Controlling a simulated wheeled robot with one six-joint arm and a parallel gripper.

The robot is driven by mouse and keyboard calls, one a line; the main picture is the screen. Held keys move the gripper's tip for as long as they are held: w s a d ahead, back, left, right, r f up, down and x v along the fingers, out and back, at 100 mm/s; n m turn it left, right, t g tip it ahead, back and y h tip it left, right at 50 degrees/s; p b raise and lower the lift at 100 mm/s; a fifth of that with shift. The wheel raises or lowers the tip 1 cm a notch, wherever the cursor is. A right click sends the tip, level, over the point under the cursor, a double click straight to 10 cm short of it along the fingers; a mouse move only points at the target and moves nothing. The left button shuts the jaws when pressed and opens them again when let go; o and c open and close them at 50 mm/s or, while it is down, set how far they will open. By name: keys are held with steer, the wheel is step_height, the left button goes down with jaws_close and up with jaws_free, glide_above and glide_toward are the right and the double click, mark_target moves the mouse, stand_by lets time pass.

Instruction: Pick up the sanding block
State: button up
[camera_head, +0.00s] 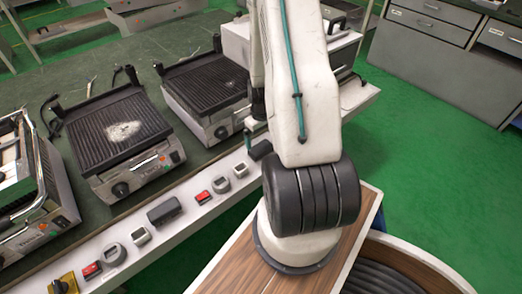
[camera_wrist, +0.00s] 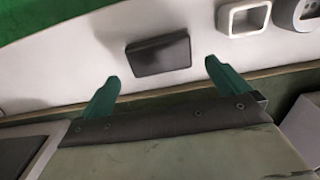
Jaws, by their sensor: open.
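A dark rectangular block (camera_wrist: 158,55), which I take for the sanding block, lies flat on the white ledge in the wrist view. My gripper (camera_wrist: 160,86) shows two green fingertips, wide apart with nothing between them. The block lies beyond the fingertips in the picture, between their lines and apart from them. In the head view one dark block (camera_head: 164,210) lies mid-ledge, and another dark piece (camera_head: 259,149) shows beside my arm. I cannot tell for certain which one the wrist view shows.
A white square ring (camera_wrist: 244,18) and a grey rounded part (camera_wrist: 297,12) lie right of the block. In the head view several contact grills (camera_head: 118,130) stand behind the ledge (camera_head: 180,228). Red switches (camera_head: 203,196) and other small parts line the ledge. Green floor lies beyond.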

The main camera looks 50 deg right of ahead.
mark_target(261, 147)
step_height(261, 147, down, 6)
steer(key=shift+w+d+f, duration=0.1)
steer(key=shift+d+f, duration=0.05)
steer(key=shift+f, duration=0.1)
steer(key=c, duration=0.8)
steer(key=shift+c, duration=0.2)
steer(key=shift+r, duration=0.1)
